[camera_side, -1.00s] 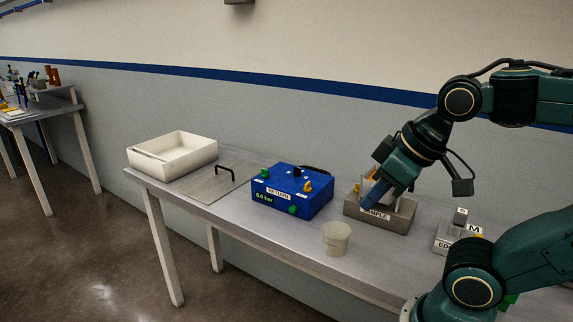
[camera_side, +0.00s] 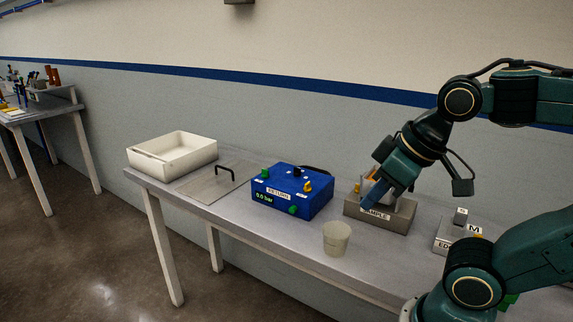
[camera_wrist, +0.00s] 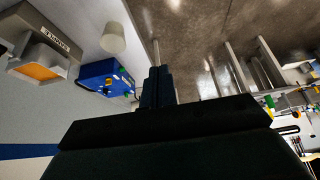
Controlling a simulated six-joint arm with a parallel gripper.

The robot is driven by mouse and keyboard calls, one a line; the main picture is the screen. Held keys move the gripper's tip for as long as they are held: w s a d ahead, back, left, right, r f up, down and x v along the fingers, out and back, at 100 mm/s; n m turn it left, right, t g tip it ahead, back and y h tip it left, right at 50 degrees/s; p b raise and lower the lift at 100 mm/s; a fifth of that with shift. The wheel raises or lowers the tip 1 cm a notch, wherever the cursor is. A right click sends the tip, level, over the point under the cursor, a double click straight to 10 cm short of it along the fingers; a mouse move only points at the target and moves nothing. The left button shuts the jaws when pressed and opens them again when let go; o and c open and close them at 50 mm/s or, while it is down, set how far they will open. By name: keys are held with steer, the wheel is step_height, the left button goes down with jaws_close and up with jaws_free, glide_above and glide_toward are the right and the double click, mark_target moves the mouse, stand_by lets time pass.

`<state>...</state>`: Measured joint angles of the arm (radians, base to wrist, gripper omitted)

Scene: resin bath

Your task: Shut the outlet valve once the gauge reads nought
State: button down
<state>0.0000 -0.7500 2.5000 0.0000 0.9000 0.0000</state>
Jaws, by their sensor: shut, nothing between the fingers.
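The blue box (camera_side: 285,205) stands mid-bench with a RETURN label and a green-lit gauge (camera_side: 264,197) that looks like 0.0 bar, in small digits. It carries green knobs at its left (camera_side: 264,173) and front (camera_side: 292,209), an orange knob (camera_side: 307,187) and a black knob (camera_side: 297,171) on top. I cannot tell from the labels which is the outlet valve. My gripper (camera_side: 367,206) is shut and empty, to the right of the box, in front of the grey SAMPLE block (camera_side: 398,218). In the wrist view its fingers (camera_wrist: 157,85) are together, apart from the box (camera_wrist: 106,78).
A beige cup (camera_side: 336,240) stands near the bench's front edge. A white tray (camera_side: 172,155) and a flat plate with a black handle (camera_side: 225,174) lie left of the box.

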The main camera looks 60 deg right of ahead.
steer(key=c, duration=1.7)
jaws_free()
steer(key=shift+o, duration=0.7)
steer(key=shift+w+d+r, duration=0.15)
steer(key=shift+w+r, duration=0.15)
steer(key=shift+w, duration=0.05)
steer(key=w+d+r+m+g, duration=0.2)
steer(key=w+d+m, duration=0.3)
steer(key=w, duration=0.3)
steer(key=w+d+r+m+g, duration=0.15)
steer(key=w+d+m, duration=0.25)
steer(key=w, duration=0.4)
steer(key=w+d+f+m+g, duration=0.1)
steer(key=w+d+f+m, duration=0.2)
steer(key=d, duration=0.5)
steer(key=w+d+f+m+g, duration=0.1)
steer(key=w+d+f+m, duration=0.3)
steer(key=w+d+m, duration=0.2)
steer(key=shift+w+d, duration=0.45)
steer(key=shift+d, duration=0.45)
